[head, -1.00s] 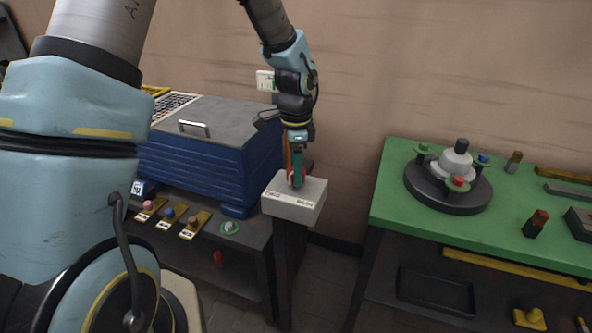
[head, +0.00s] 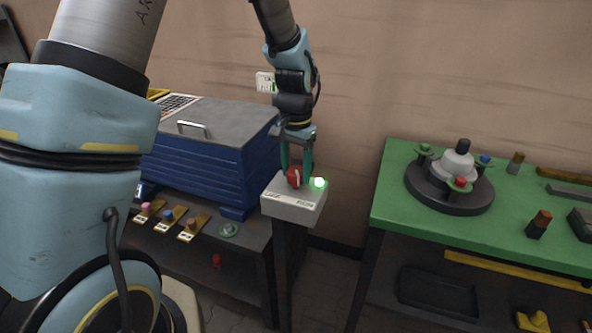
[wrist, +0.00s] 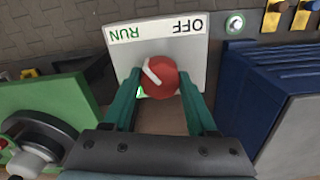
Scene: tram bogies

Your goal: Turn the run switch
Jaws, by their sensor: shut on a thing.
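The run switch is a red knob (head: 294,178) with a white pointer line, on top of a light grey box (head: 292,210) on a dark post. In the wrist view the knob (wrist: 160,78) sits between the green fingers of my gripper (wrist: 158,84), which is shut on it. The pointer line slants toward the RUN label (wrist: 122,34); the OFF label (wrist: 188,25) is at the other end of the plate. A green lamp (head: 319,183) glows on the box beside the knob. In the head view my gripper (head: 296,170) comes down on the knob from above.
A blue ribbed cabinet (head: 205,165) stands left of the box. A shelf with several small coloured knobs (head: 171,215) is below it. A green bench (head: 400,205) with a round fixture (head: 450,190) stands to the right. A wall is close behind.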

